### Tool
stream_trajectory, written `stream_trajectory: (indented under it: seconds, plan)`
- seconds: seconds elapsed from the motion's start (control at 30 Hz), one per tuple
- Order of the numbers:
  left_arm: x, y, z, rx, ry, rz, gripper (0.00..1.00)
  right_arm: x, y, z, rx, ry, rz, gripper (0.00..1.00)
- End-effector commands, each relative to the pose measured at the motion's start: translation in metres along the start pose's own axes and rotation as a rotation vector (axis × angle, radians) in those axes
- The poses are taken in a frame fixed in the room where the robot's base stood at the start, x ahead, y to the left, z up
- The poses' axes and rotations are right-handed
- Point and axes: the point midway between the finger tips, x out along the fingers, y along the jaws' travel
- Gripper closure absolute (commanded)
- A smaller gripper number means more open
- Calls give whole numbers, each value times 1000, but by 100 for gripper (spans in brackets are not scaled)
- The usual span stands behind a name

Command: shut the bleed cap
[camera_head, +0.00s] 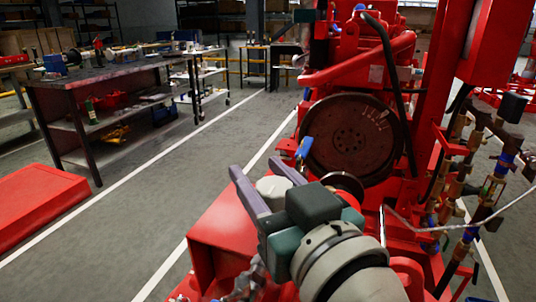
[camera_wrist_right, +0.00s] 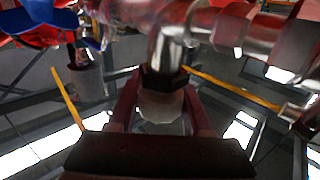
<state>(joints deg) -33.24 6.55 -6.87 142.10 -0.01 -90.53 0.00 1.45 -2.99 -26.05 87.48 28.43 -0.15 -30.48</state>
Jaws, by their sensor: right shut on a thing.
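My right gripper (camera_head: 256,168) reaches in from the lower right of the head view, its two grey fingers pointing up and left. A pale round cylinder (camera_head: 272,190) shows beside the fingers there. In the right wrist view my right gripper (camera_wrist_right: 159,90) has one finger on each side of a pale, rounded cap (camera_wrist_right: 160,107), which I take to be the bleed cap. The cap sits against a dark hex fitting (camera_wrist_right: 163,80) on a silver pipe (camera_wrist_right: 165,48). The finger contact is too dark to see in detail. My left gripper is not in view.
A red engine with a dark flywheel (camera_head: 350,135) stands just beyond the gripper. A blue-handled part (camera_head: 304,148) is close to the fingers. Brass and copper pipes (camera_head: 460,165) rise at the right.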

Motion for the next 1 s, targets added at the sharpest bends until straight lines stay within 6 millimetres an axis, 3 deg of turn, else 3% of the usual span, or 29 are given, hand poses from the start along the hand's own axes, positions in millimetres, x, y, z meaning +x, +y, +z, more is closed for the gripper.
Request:
stream_trajectory:
  seconds: [0.27,0.3,0.57,0.87,1.0]
  plan:
    - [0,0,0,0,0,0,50,0,0,0,1,2,2,100]
    - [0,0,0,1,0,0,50,0,0,0,1,2,2,50]
    - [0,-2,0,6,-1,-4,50,0,0,0,0,1,1,20]
    - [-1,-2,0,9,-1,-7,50,-3,0,0,0,0,1,20]
    - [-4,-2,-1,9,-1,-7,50,-20,0,0,-1,-1,1,20]
